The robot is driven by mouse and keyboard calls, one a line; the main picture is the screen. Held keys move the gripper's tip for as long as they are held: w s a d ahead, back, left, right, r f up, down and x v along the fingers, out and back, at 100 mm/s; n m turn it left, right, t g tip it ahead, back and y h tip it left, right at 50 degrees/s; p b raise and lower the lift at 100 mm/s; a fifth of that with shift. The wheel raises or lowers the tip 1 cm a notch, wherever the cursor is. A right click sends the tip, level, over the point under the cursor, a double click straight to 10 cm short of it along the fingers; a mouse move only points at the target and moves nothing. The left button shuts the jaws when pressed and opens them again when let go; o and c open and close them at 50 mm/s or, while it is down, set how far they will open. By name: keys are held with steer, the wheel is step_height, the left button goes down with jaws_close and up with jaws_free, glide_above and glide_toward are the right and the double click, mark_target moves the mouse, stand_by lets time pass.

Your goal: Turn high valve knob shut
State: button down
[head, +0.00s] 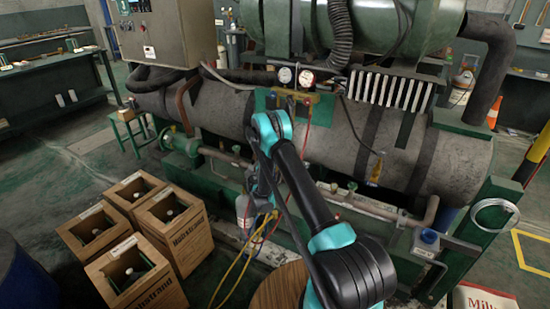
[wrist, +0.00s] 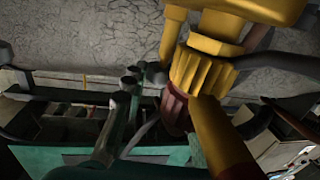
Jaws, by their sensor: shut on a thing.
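The yellow gauge manifold (head: 318,98) with two round gauges (head: 306,78) hangs in front of the large grey cylinder. In the wrist view its yellow body (wrist: 240,12) fills the upper right, with a ribbed yellow fitting (wrist: 203,70) below. A dark red knob (wrist: 175,112), which I take for the high valve knob, sits against that fitting. My gripper (wrist: 145,78) is close beside it, its dark fingers shut on the knob. The exact contact is partly hidden by the yellow parts. In the head view my arm hides the gripper and the knob.
The grey cylinder (head: 225,108) lies behind the manifold. A red hose (head: 305,128) and a yellow hose (head: 238,262) hang near my arm. Open wooden crates (head: 185,242) stand on the floor at left. A green frame post (head: 488,215) stands at right.

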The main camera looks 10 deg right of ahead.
steer(key=m+g+h, duration=0.1)
steer(key=h, duration=0.1)
steer(key=m+g+h, duration=0.1)
steer(key=m+h, duration=0.1)
steer(key=shift+w+a+g, duration=0.1)
steer(key=shift+a+g, duration=0.2)
steer(key=shift+g, duration=0.1)
steer(key=shift+w+a+m+g+h, duration=0.1)
steer(key=shift+w+m+g+h, duration=0.05)
steer(key=shift+m+g+h, duration=1.8)
steer(key=shift+g, duration=0.45)
steer(key=c, duration=1.2)
jaws_free()
steer(key=v, duration=1.2)
steer(key=shift+r, duration=0.15)
